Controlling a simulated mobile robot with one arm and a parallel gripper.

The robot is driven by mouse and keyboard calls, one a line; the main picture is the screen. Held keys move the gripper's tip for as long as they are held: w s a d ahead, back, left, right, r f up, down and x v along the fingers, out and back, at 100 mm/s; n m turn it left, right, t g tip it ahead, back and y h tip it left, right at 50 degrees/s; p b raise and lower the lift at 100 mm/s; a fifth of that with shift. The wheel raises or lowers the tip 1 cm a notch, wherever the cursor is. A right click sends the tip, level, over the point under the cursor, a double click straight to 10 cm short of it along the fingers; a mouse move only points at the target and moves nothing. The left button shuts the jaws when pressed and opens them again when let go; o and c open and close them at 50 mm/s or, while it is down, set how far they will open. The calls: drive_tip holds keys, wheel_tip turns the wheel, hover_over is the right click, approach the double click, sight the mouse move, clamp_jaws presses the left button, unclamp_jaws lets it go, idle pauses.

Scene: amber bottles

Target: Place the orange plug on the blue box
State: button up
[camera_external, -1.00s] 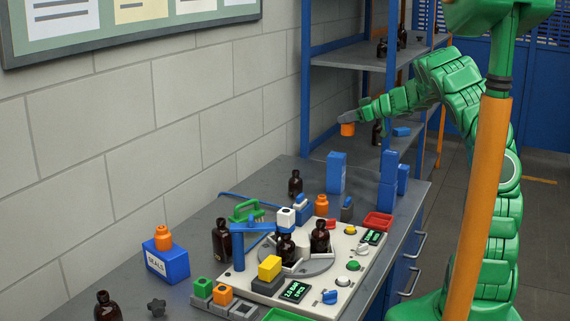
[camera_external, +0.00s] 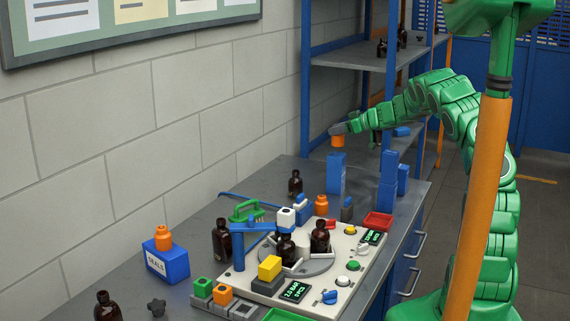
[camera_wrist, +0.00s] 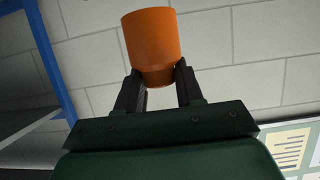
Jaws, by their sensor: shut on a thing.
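My gripper (camera_external: 339,129) is shut on the orange plug (camera_external: 338,141), a short cylinder. The plug hangs under the fingers, just above the top of a tall blue box (camera_external: 336,175) at the back of the bench. I cannot tell whether the plug touches the box. In the wrist view, the plug (camera_wrist: 150,45) sits between the two dark fingertips of my gripper (camera_wrist: 158,82). The blue box does not show in the wrist view.
A smaller blue box labelled SEALS (camera_external: 168,266) bears an orange bottle-like piece (camera_external: 163,238). Another orange piece (camera_external: 321,206) and an amber bottle (camera_external: 295,184) stand near the tall box. Blue blocks (camera_external: 388,185) stand to its right. A blue shelf rack (camera_external: 306,90) rises behind.

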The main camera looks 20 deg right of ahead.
sight(337, 138)
drive_tip(key=shift+w+f, duration=0.25)
drive_tip(key=shift+f, duration=1.65)
drive_tip(key=shift+f, duration=0.1)
drive_tip(key=o, duration=1.1)
drive_tip(key=shift+c, duration=0.2)
drive_tip(key=v, duration=1.2)
